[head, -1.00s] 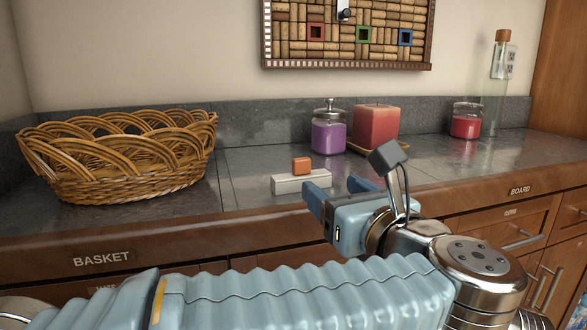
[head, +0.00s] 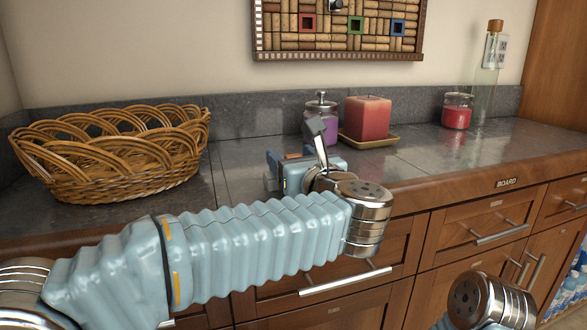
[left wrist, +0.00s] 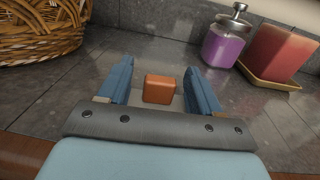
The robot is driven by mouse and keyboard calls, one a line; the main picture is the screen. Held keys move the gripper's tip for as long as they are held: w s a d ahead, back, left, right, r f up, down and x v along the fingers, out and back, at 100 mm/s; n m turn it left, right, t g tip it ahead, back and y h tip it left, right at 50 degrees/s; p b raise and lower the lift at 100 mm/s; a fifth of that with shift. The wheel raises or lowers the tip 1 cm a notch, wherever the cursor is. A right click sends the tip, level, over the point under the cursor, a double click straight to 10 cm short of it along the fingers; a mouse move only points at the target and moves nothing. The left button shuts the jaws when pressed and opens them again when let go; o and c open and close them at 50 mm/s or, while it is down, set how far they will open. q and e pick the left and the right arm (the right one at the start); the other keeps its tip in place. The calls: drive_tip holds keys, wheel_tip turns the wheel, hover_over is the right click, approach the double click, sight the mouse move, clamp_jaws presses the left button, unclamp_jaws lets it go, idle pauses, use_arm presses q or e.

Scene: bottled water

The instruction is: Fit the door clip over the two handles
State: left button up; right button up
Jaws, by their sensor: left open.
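The door clip appears to be the pale bar with an orange block (left wrist: 159,88) on top, lying on the counter. In the left wrist view the block sits between the two blue fingers of my left gripper (left wrist: 157,78), with gaps on both sides. My left gripper (head: 277,168) is open over the counter and hides most of the clip in the head view. Two upright door handles, the left one (head: 518,270) and the right one (head: 534,271), stand side by side on the lower cabinet at the right. My right gripper is out of view.
A wicker basket (head: 110,160) stands at the left of the counter. A purple jar (head: 318,118), a red candle (head: 367,119) on a tray, a red jar (head: 457,112) and a tall bottle (head: 487,80) stand behind. The counter's right front is clear.

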use_arm(q)
drive_tip(key=c, duration=1)
drive_tip(key=shift+c, duration=0.2)
